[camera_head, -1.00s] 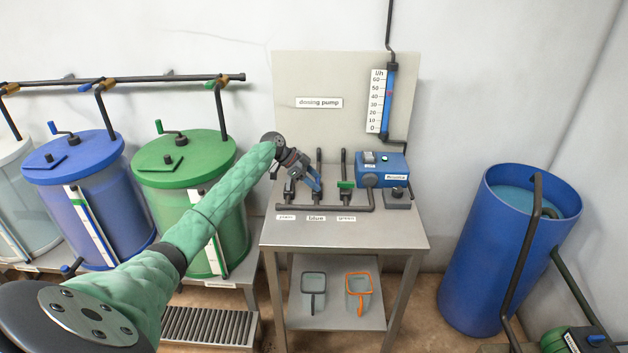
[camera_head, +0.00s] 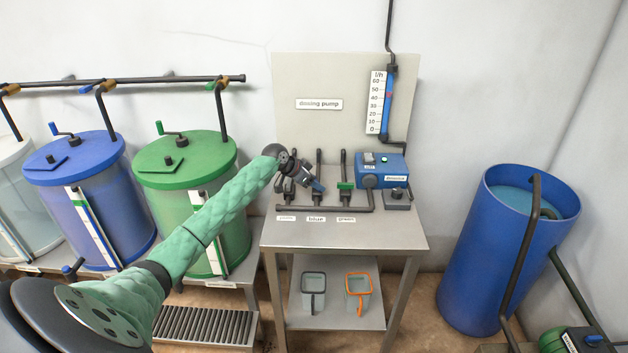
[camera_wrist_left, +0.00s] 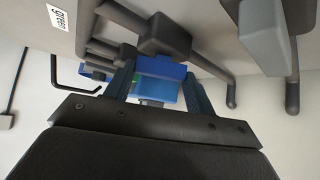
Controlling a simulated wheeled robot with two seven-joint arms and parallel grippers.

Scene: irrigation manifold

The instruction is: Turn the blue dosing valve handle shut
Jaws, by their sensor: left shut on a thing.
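The blue dosing valve stands in the middle of the row on the metal table, above the label "blue" (camera_head: 316,219). My left gripper (camera_head: 318,187) is at this valve, coming from the upper left, and its fingers and wrist hide most of it. In the left wrist view, the two fingers are shut on the blue valve handle (camera_wrist_left: 160,90). The handle is hard to separate from the blue pump behind it, so its exact angle cannot be told. My right gripper is not in view.
The green valve handle (camera_head: 346,185) is close to the right of my gripper. The blue dosing pump (camera_head: 380,168) stands farther right, with the flow gauge (camera_head: 377,103) above it. Upright pipes rise behind the valves. The table front (camera_head: 370,236) is clear.

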